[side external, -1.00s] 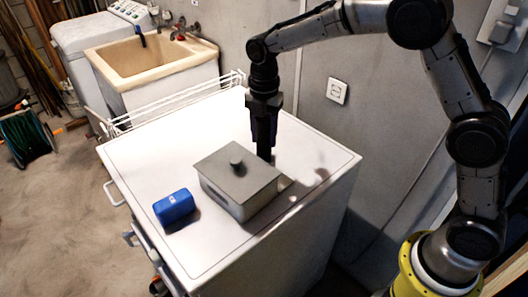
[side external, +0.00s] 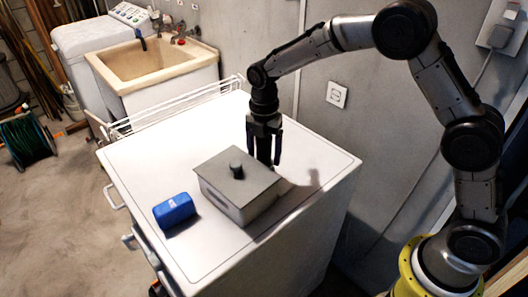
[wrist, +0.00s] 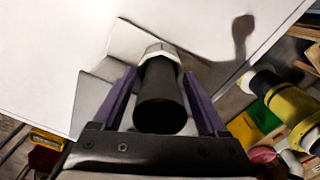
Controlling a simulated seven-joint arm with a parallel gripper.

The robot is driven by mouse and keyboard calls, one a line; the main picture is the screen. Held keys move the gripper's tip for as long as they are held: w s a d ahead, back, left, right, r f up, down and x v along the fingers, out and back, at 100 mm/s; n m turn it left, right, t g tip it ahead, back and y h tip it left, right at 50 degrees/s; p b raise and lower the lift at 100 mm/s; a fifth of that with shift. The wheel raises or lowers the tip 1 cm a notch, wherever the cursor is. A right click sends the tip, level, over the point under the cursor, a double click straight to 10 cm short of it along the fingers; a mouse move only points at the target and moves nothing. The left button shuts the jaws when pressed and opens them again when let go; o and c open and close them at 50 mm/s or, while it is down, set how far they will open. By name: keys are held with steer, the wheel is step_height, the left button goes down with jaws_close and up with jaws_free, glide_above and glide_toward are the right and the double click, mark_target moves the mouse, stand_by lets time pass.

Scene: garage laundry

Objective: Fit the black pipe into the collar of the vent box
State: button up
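The grey vent box (side external: 240,185) with a small knob on its lid sits on the white worktop. The black pipe (side external: 264,152) stands roughly upright at the box's far right side; the box hides its lower end in the side view. In the wrist view the far end of the pipe (wrist: 160,95) meets a pale angular collar (wrist: 160,49) that surrounds it; how deep it sits I cannot tell. My gripper (side external: 264,160) is open around the pipe, one finger on each side. In the wrist view, gaps show between the fingers of my gripper (wrist: 160,85) and the pipe.
A blue cylindrical object (side external: 175,211) lies on the white worktop (side external: 200,268), left of the box. A white wire rack (side external: 170,108) runs along the worktop's far left edge, with a sink (side external: 150,66) beyond. The wall with a socket (side external: 337,94) stands behind.

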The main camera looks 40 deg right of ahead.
step_height(320, 180, up, 12)
steer(key=shift+f, duration=0.2)
steer(key=shift+s+r, duration=0.1)
steer(key=shift+r, duration=0.4)
steer(key=s+d+r+m+t, duration=0.1)
steer(key=s+d+r+m, duration=0.25)
steer(key=s+m, duration=0.3)
steer(key=s+d+r+m+t, duration=0.2)
steer(key=s+r+m, duration=0.25)
steer(key=s, duration=0.35)
steer(key=s+d+f+m+t, duration=0.1)
steer(key=s+f+m, duration=0.1)
steer(key=s+m, duration=0.4)
steer(key=s+d+f+m+t, duration=0.1)
steer(key=s+f+m, duration=0.2)
steer(key=s+m, duration=0.3)
steer(key=shift+s+d+f+t, duration=0.2)
steer(key=shift+s+t, duration=0.1)
steer(key=shift+s, duration=1.7)
